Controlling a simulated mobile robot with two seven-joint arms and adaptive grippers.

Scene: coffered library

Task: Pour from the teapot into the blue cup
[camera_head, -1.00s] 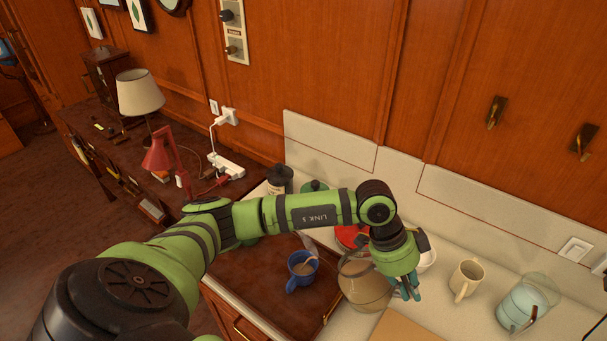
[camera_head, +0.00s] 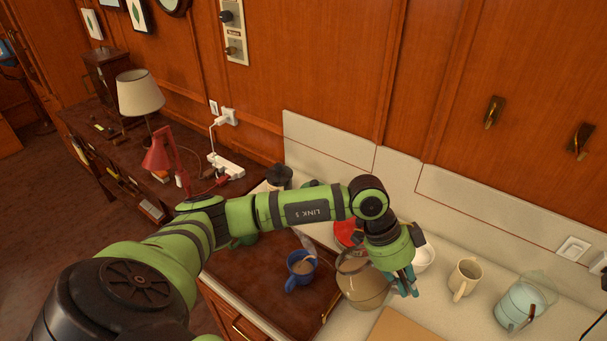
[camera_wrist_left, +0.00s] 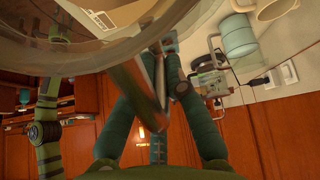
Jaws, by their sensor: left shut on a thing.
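The teapot (camera_head: 362,290) is a see-through, brownish vessel on the right side of the dark tray area in the head view. Its glassy body (camera_wrist_left: 75,50) fills the top left of the left wrist view. My left gripper (camera_head: 406,284) is at the teapot's right side. Its teal fingers (camera_wrist_left: 166,62) are closed around the handle in the left wrist view. The blue cup (camera_head: 298,280) stands upright to the left of the teapot, with something brownish inside. I cannot tell whether the teapot touches the counter.
A white bowl (camera_head: 425,258) and a red thing (camera_head: 347,233) sit behind the gripper. A tan board (camera_head: 405,327) lies in front. A dark canister (camera_head: 279,177) stands at the back.

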